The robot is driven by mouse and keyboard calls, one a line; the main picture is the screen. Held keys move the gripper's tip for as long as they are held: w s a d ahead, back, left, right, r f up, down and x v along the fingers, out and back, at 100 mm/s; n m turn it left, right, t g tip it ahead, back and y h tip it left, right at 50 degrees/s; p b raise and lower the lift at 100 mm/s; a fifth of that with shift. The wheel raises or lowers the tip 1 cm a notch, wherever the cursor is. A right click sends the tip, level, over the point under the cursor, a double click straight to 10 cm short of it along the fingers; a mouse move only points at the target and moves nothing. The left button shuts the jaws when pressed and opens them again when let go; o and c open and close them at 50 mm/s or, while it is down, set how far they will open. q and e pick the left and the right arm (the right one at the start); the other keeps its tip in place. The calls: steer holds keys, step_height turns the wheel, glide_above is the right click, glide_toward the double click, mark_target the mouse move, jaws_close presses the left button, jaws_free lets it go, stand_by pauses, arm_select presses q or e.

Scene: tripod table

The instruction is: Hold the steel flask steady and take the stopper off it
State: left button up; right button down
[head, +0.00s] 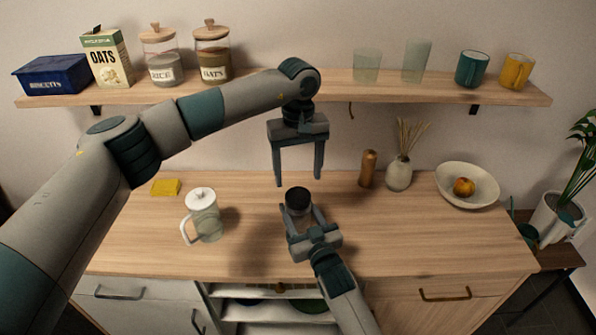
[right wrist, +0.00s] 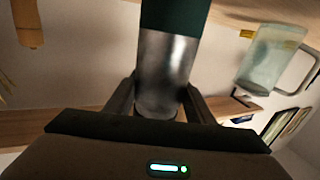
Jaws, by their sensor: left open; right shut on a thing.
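The steel flask (head: 299,222) stands upright near the middle of the counter, mostly hidden by my right gripper. Its dark round stopper (head: 298,196) is on top. In the right wrist view, which is upside down, the flask (right wrist: 166,66) shows a shiny steel part and a dark green part. My right gripper (head: 301,213) is shut on the flask from the front, one finger on each side. My left gripper (head: 298,181) points down, open and empty, with its fingertips just above the stopper in the head view. The exact gap between them cannot be told.
A lidded glass jug (head: 206,222) and a yellow sponge (head: 165,187) are to the left. A wall shelf (head: 345,90) with jars and cups is behind my left arm.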

mark_target(298, 195)
arm_select(q)
steer(key=m, duration=0.4)
steer(key=shift+m, duration=2)
steer(key=shift+f, duration=4.05)
steer(key=shift+c, duration=0.3)
